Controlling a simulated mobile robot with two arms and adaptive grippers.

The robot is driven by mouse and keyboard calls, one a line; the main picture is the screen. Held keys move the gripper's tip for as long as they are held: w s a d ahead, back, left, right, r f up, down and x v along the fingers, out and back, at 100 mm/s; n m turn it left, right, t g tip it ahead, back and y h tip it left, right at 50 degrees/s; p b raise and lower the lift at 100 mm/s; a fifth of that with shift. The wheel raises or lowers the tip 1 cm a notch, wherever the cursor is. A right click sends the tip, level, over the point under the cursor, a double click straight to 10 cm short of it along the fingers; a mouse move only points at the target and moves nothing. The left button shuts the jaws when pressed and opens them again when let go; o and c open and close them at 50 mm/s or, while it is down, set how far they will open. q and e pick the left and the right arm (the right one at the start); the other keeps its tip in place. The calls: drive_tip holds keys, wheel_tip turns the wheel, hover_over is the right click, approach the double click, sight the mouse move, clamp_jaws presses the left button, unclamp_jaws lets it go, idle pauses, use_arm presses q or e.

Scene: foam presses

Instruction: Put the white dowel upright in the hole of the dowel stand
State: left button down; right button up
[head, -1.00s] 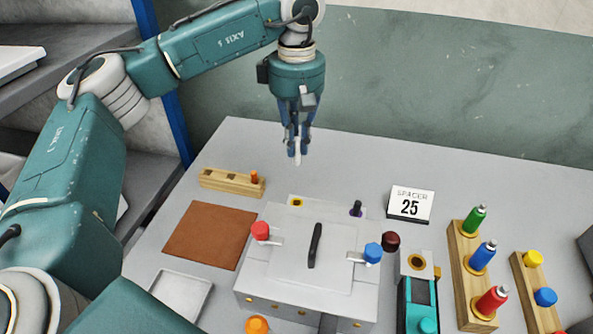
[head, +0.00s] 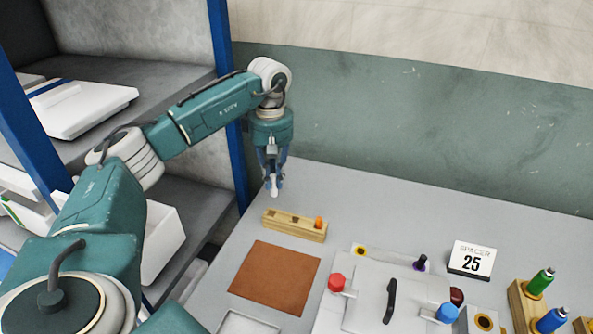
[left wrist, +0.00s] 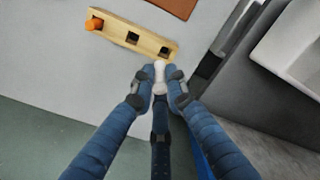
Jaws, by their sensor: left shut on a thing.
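My left gripper (head: 272,186) is shut on the white dowel (head: 274,190), which hangs roughly upright below the fingertips. In the head view it is just behind the left end of the dowel stand (head: 283,228). The stand is a wooden block with an orange dowel (head: 319,223) in the hole at its right end. In the left wrist view, the fingers (left wrist: 160,82) hold the white dowel (left wrist: 159,72) close to the stand's edge (left wrist: 150,47), beside two empty square holes. The dowel appears apart from the stand. My right gripper is not in view.
A brown mat (head: 275,278) lies in front of the stand. A grey lidded press (head: 375,305) with red and blue knobs is to the right, near a "SPACER 25" sign (head: 471,260). Shelves with white bins (head: 160,240) stand left of the table. The table behind the stand is clear.

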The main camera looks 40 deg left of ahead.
use_arm(q)
drive_tip(key=shift+s+a+f, duration=0.15)
drive_tip(key=shift+a, duration=0.4)
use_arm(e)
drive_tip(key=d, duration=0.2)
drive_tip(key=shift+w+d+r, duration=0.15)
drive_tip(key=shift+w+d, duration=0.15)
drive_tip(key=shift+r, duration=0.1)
use_arm(q)
wheel_tip(320, 180, down, 6)
drive_tip(key=b, duration=0.2)
drive_tip(key=shift+b, duration=0.35)
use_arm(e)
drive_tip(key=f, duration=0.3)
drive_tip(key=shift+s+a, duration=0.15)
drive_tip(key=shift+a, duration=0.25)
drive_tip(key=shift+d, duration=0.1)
